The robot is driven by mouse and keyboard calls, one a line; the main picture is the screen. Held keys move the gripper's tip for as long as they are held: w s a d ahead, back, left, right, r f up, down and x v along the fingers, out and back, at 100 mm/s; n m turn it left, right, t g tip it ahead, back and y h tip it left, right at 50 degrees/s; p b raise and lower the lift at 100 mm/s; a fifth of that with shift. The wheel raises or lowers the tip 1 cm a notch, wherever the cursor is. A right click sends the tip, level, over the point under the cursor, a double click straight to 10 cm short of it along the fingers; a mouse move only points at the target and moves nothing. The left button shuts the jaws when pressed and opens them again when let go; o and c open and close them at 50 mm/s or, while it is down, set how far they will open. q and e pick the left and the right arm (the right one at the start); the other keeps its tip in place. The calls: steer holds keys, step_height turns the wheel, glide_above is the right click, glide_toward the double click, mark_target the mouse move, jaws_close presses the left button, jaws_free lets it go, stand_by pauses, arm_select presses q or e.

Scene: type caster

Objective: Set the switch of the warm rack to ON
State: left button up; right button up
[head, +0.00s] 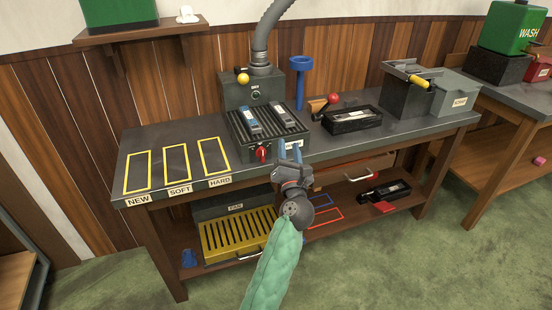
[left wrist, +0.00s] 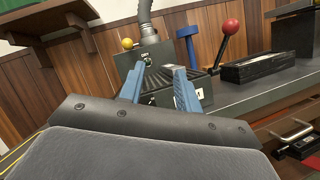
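The warm rack (head: 268,128) is a dark slatted box on the bench, with two grey-blue type pieces lying on it. Its red switch (head: 262,153) is on the front face, left of a white label; I cannot read its setting. My left gripper (head: 290,150) is in front of the right part of the rack's front, to the right of the switch, with its blue fingers pointing at the rack. In the left wrist view the fingers (left wrist: 159,82) are apart with nothing held between them. The switch cannot be made out there. My right gripper is not in view.
A grey box with a hose (head: 255,90) stands behind the rack. A black tray (head: 352,119) and a red-balled lever (head: 333,98) are to the right. Yellow outlined slots (head: 176,165) lie left. A yellow drawer (head: 238,234) is on the lower shelf.

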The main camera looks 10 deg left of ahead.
mark_target(263, 151)
arm_select(q)
steer(key=s+a+f+n+g+y, duration=0.1)
steer(key=a+f+n+g+y, duration=0.25)
steer(key=f+n+g, duration=0.35)
steer(key=shift+w+a+r+n+t+p, duration=0.2)
steer(key=shift+w+a+n, duration=0.15)
steer(key=shift+w+a, duration=0.6)
steer(key=shift+w+a+r+n+t+p, duration=0.15)
steer(key=shift+w+a+n, duration=0.15)
steer(key=shift+w+a, duration=0.65)
steer(key=shift+w+a+r+n+t+p, duration=0.1)
steer(key=shift+w+a+n+t+p, duration=0.2)
steer(key=shift+w+a, duration=0.65)
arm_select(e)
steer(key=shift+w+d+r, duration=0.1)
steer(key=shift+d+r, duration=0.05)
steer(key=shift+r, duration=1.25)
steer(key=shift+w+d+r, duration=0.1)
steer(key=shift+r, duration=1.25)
arm_select(q)
steer(key=shift+w+d, duration=0.1)
steer(key=shift+c, duration=0.4)
jaws_close()
